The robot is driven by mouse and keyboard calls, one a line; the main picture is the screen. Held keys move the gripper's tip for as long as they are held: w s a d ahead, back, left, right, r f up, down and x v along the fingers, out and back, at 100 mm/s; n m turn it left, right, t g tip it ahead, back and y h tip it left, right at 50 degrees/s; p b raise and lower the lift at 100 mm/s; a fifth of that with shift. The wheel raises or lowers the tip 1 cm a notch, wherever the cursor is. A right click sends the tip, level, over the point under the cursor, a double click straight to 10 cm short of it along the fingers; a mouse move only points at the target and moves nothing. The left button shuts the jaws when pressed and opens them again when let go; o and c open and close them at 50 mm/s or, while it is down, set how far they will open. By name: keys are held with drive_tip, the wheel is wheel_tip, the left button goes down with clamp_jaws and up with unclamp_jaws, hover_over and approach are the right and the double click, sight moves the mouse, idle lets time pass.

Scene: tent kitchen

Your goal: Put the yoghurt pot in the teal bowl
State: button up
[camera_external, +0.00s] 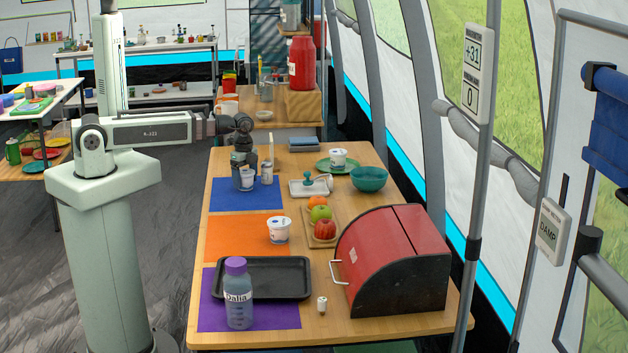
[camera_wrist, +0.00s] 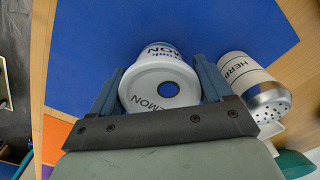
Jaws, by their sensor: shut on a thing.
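My gripper (camera_external: 243,172) is low over the blue mat (camera_external: 231,202) at the table's far left. In the wrist view its fingers (camera_wrist: 161,85) are shut on a white yoghurt pot (camera_wrist: 146,92) marked LEMON, with a blue disc on its lid. The pot looks upright; I cannot tell whether it touches the mat. The teal bowl (camera_external: 369,179) stands to the right, near the table's far right edge, and looks empty. Similar white pots stand on the orange mat (camera_external: 279,230) and on a green plate (camera_external: 338,157).
A herb shaker (camera_wrist: 254,88) stands close to the right of the held pot. A white tray (camera_external: 300,188) with a teal-topped thing lies between blue mat and bowl. Fruit (camera_external: 319,213), a red bread bin (camera_external: 395,250), a black tray (camera_external: 285,279) and a bottle (camera_external: 238,300) are nearer.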

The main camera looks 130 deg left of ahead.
sight(245, 171)
drive_tip(key=shift+f, duration=0.15)
drive_tip(key=o, duration=1.1)
drive_tip(key=shift+c, duration=0.2)
drive_tip(key=shift+r, duration=6.2)
